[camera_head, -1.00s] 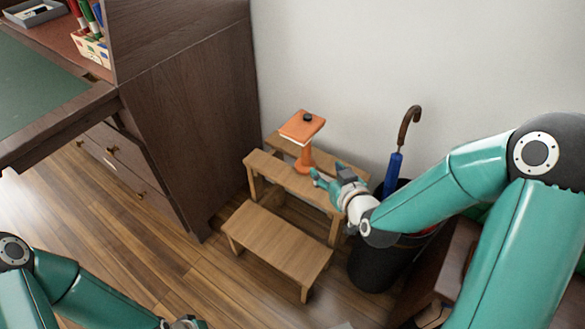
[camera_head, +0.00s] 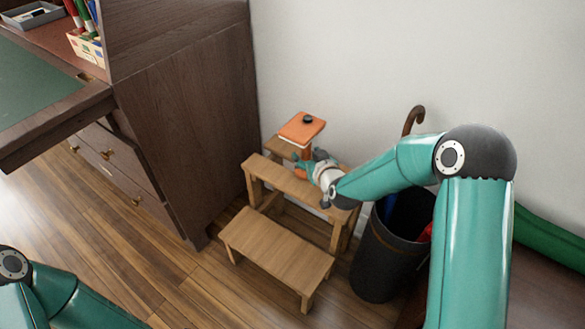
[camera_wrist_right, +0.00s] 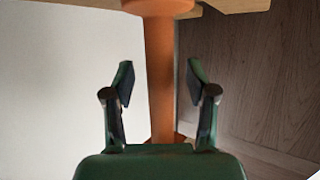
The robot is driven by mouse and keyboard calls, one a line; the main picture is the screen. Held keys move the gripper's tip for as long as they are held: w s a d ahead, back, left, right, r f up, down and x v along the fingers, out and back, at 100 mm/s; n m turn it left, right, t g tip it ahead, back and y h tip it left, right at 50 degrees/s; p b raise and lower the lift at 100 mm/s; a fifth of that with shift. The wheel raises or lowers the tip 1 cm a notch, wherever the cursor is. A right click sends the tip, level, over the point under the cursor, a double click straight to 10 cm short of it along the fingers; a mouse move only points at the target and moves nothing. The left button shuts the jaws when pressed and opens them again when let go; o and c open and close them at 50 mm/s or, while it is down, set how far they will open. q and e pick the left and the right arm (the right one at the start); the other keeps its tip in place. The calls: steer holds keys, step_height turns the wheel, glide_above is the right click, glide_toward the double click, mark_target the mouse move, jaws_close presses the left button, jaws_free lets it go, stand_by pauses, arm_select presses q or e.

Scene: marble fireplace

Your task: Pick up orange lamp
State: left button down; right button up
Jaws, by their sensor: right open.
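The orange lamp (camera_head: 302,129) stands on the wooden step stool, with a flat square orange top and a small dark knob on it. In the right wrist view its orange stem (camera_wrist_right: 160,75) runs between the two fingers. My right gripper (camera_head: 304,163) is at the stem, below the lamp's top. In the wrist view the right gripper (camera_wrist_right: 158,85) is open, with a gap on each side of the stem. My arm hides part of the lamp's base in the head view. My left gripper is not in view; only part of the left arm shows at lower left.
The wooden step stool (camera_head: 278,248) stands on the floor against the wall. A dark bin (camera_head: 385,262) with an umbrella (camera_head: 413,117) stands to its right. A dark wooden desk (camera_head: 190,125) with drawers is to the left.

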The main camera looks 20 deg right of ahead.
steer(key=shift+w+f, duration=0.25)
steer(key=shift+w, duration=0.45)
jaws_close()
steer(key=shift+r, duration=0.1)
